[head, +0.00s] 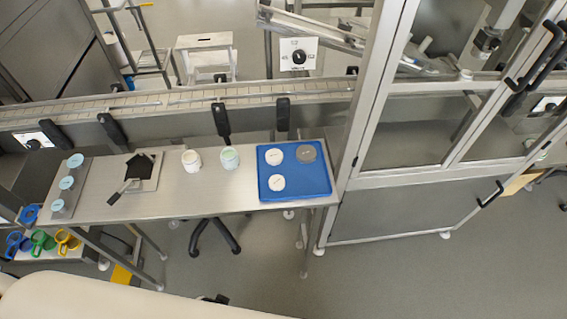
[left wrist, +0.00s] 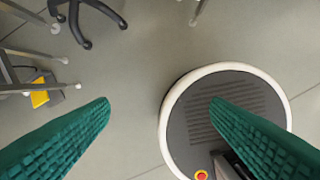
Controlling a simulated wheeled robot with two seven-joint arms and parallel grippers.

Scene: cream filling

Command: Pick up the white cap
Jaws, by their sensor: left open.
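Two round white caps lie flat on the blue tray (head: 322,188) in the head view. One white cap (head: 273,156) is at the tray's back left and the other white cap (head: 277,182) is nearer the front. A grey cap (head: 306,153) lies at the back right. My left gripper (left wrist: 160,102) shows in the left wrist view, with two green ridged fingers wide apart and nothing between them. It is over the floor, away from the caps, which are not in that view. My right gripper is in neither view.
The tray is at the right end of a steel table (head: 210,198). A white jar (head: 191,165) and a jar with pale green contents (head: 230,160) stand left of it. A black item lies on a board (head: 151,183). A glazed frame (head: 369,120) rises right of the table.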

